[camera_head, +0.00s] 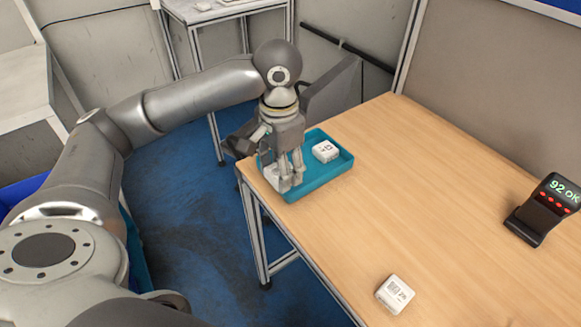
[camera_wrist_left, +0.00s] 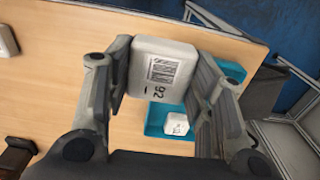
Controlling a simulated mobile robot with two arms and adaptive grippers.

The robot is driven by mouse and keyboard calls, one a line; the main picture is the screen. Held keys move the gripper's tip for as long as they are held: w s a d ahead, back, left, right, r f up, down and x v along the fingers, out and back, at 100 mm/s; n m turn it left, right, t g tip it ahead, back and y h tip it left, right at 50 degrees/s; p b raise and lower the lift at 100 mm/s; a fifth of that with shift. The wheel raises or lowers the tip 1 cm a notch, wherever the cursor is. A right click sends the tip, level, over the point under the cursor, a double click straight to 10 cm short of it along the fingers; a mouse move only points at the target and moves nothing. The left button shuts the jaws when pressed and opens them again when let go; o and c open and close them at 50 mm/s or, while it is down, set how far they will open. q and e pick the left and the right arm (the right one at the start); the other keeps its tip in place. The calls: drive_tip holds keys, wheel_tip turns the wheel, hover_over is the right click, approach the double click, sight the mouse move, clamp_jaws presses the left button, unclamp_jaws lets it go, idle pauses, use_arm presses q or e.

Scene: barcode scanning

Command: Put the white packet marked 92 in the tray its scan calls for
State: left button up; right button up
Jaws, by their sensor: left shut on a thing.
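My left gripper (camera_head: 286,180) is shut on the white packet marked 92 (camera_wrist_left: 160,70). Its barcode and number face the left wrist camera. In the head view the packet (camera_head: 276,178) shows partly behind the fingers, at the left end of the teal tray (camera_head: 322,180). I cannot tell whether it touches the tray. The tray also shows behind the packet in the left wrist view (camera_wrist_left: 158,125). Another white packet (camera_head: 325,151) lies in the tray. The scanner (camera_head: 545,208) at the right reads "92 OK" in green above a row of red marks. My right gripper is not in view.
A loose white packet with a barcode (camera_head: 395,293) lies near the table's front edge. The wooden table (camera_head: 430,190) is clear between it, the tray and the scanner. The tray stands by the table's left edge, with blue floor (camera_head: 190,210) beyond.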

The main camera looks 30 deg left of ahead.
use_arm(q)
drive_tip(key=w+a+f, duration=0.1)
drive_tip(key=w+f, duration=0.1)
drive_tip(key=w+a+f+p, duration=0.1)
drive_tip(key=w+a+f, duration=0.1)
drive_tip(key=w, duration=0.1)
drive_tip(key=w+a+f, duration=0.2)
drive_tip(key=w+f, duration=0.1)
drive_tip(key=shift+w+a+f+p, duration=0.1)
drive_tip(key=shift+w+f+p, duration=0.05)
drive_tip(key=shift+f+p, duration=0.15)
drive_tip(key=shift+w+a+f, duration=0.25)
drive_tip(key=shift+w+f, duration=0.05)
drive_tip(key=shift+f, duration=0.2)
wheel_tip(320, 180, down, 2)
drive_tip(key=shift+f+p, duration=0.1)
drive_tip(key=shift+p, duration=0.55)
drive_tip(key=shift+f, duration=0.5)
drive_tip(key=o, duration=1.1)
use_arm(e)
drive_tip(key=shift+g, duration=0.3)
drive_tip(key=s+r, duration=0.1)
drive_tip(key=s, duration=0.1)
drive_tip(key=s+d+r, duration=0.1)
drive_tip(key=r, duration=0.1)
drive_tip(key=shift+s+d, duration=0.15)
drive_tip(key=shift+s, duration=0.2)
